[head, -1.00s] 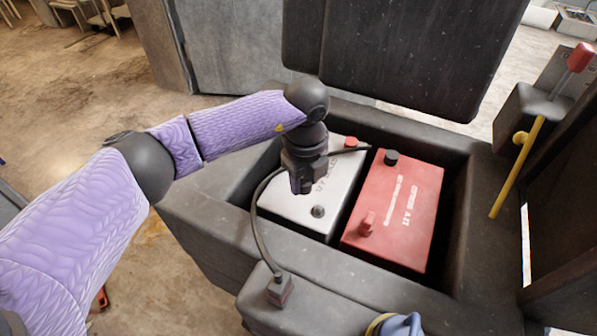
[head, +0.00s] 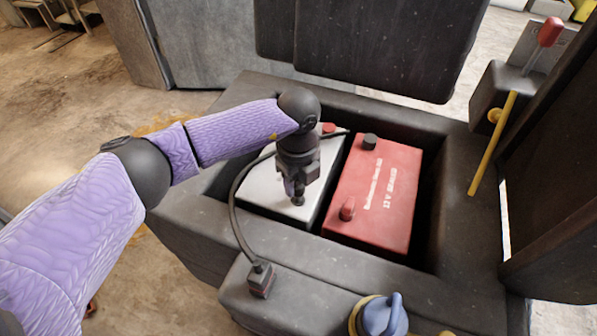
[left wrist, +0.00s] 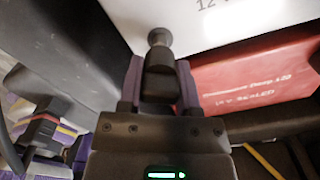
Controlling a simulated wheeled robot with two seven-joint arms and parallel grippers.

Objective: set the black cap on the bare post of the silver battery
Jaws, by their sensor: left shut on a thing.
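The silver battery (head: 262,186) sits in the left of the dark bin, with a red cap (head: 328,128) at its far end. Its bare grey post (left wrist: 158,37) shows in the left wrist view, just beyond my fingertips. My left gripper (head: 296,190) is over the battery's near end, pointing down. It is shut on the black cap (left wrist: 158,80), which shows dark between the purple fingers. The cap lines up with the post in the wrist view. I cannot tell whether they touch. In the head view, the gripper hides most of the cap.
A red battery (head: 375,192) with a black cap (head: 370,141) and a red cap (head: 347,208) stands close on the right. A black cable (head: 232,205) arcs past the gripper. The bin's wall (head: 190,215) surrounds both batteries.

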